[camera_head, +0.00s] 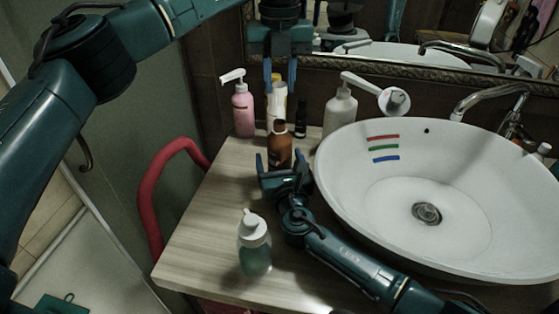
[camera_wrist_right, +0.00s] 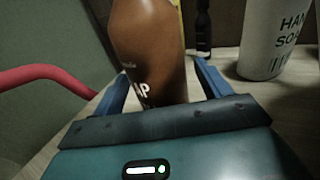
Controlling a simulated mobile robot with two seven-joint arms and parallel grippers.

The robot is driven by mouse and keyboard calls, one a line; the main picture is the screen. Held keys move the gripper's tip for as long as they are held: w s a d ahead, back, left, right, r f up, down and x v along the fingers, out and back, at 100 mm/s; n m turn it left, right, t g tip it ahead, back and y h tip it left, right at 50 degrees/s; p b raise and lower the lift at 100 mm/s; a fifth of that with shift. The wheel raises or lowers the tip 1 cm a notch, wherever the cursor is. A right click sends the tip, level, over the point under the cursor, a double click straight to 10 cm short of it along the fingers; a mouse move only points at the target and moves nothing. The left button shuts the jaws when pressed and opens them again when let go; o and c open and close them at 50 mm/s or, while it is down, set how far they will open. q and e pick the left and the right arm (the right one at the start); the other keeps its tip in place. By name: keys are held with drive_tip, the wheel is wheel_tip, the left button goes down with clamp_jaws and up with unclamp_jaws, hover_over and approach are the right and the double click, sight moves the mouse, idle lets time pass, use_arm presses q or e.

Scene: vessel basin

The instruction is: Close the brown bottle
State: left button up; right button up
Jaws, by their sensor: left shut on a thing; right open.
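The brown bottle (camera_head: 280,155) stands upright on the wooden counter; its narrow neck shows no cap in the head view. It also fills the middle of the right wrist view (camera_wrist_right: 148,45), its top cut off. My right gripper (camera_head: 280,163) is open, with its fingers on either side of the bottle; they also show in the right wrist view (camera_wrist_right: 162,82), with no clear grip. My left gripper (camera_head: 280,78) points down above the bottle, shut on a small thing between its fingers. I cannot make that thing out against the pale bottle behind.
A pink pump bottle (camera_head: 243,112), a pale yellow bottle (camera_head: 274,103), a small dark bottle (camera_head: 301,118) and a white soap bottle (camera_head: 340,112) stand behind. A teal pump bottle (camera_head: 255,250) stands in front. The white basin (camera_head: 350,200) is right; a red rail (camera_head: 150,195) left.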

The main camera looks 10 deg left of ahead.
drive_tip(key=shift+c, duration=0.4)
drive_tip(key=c, duration=1.4)
use_arm(q)
approach(279, 143)
drive_tip(key=shift+w+a+f, duration=0.1)
drive_tip(key=shift+w+f, duration=0.2)
drive_tip(key=shift+w, duration=0.25)
drive_tip(key=shift+w+a+f, duration=0.1)
drive_tip(key=shift+w+f, duration=0.2)
drive_tip(key=shift+w, duration=0.25)
drive_tip(key=shift+f, duration=0.85)
drive_tip(key=shift+f, duration=0.6)
